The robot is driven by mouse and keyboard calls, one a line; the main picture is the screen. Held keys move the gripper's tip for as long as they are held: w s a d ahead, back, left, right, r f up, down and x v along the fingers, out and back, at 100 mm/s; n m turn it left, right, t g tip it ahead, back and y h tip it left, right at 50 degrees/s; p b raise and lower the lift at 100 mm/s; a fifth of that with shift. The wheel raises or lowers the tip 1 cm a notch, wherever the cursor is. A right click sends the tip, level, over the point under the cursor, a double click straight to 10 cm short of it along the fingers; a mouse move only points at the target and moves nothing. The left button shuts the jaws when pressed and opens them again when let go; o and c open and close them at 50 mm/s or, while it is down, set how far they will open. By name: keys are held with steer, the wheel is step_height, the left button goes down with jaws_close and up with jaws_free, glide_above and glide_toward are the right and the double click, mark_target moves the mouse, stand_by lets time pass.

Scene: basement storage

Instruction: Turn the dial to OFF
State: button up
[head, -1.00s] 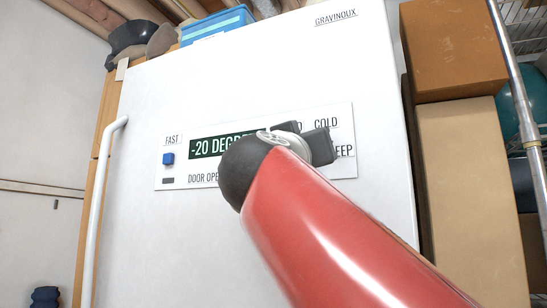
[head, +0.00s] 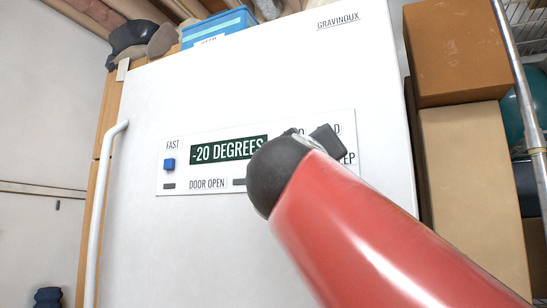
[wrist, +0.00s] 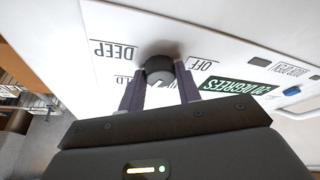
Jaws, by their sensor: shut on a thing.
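The dial is a dark round knob (wrist: 159,69) on the white control panel (head: 175,186). In the wrist view my gripper (wrist: 160,78) is shut on the dial, one finger on each side of it. The OFF label (wrist: 200,65) lies right of the dial there and the DEEP label (wrist: 114,50) left of it, both upside down. A pale mark shows low on the knob, but I cannot tell which label it points to. In the head view my arm hides the dial, and only a dark bit of my gripper (head: 326,140) shows.
The panel is on a white freezer door (head: 230,90). It has a green display (head: 228,149) reading -20 DEGREES and a blue button (head: 169,164). A long white handle (head: 102,200) is at left. Cardboard boxes (head: 460,55) and a metal pole (head: 520,90) stand at right.

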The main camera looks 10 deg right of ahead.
steer(key=n+g+y+p, duration=0.1)
steer(key=n+g+p, duration=0.1)
steer(key=n, duration=0.5)
steer(key=r+n+g+y+p, duration=0.1)
steer(key=n+g+p, duration=0.1)
steer(key=n, duration=0.6)
steer(key=n+g+y+p, duration=0.1)
steer(key=n+g+p, duration=0.2)
steer(key=n, duration=0.5)
steer(key=shift+r, duration=0.2)
stand_by(0.5)
steer(key=o, duration=1)
steer(key=shift+c, duration=0.2)
steer(key=v, duration=0.7)
steer(key=shift+s+a+r, duration=0.15)
steer(key=shift+s+a, duration=0.1)
